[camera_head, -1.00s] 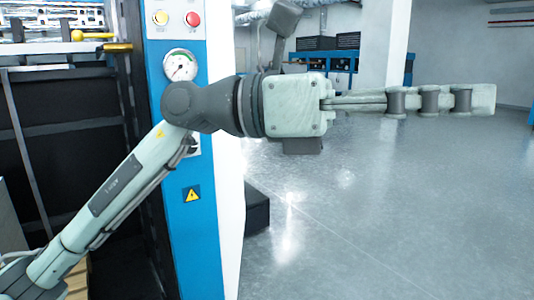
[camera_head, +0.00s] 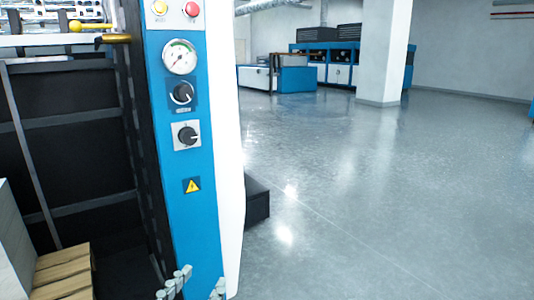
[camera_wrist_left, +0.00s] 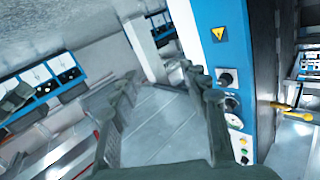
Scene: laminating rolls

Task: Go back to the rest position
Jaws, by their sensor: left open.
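My left gripper (camera_head: 199,279) shows only as two separated fingertips at the bottom edge of the head view, in front of the lower part of the blue control panel (camera_head: 195,235). The rest of my left arm is out of that view. In the left wrist view, the open fingers (camera_wrist_left: 158,82) have nothing between them, and the tilted blue panel (camera_wrist_left: 226,55) is to their right. My right gripper is in neither view.
The panel carries a pressure gauge (camera_head: 180,57), dark knobs (camera_head: 187,135) and a warning sign (camera_head: 192,185). A wooden pallet (camera_head: 62,270) is at lower left. Open grey floor (camera_head: 370,200) lies to the right, with blue machines (camera_head: 340,65) far behind.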

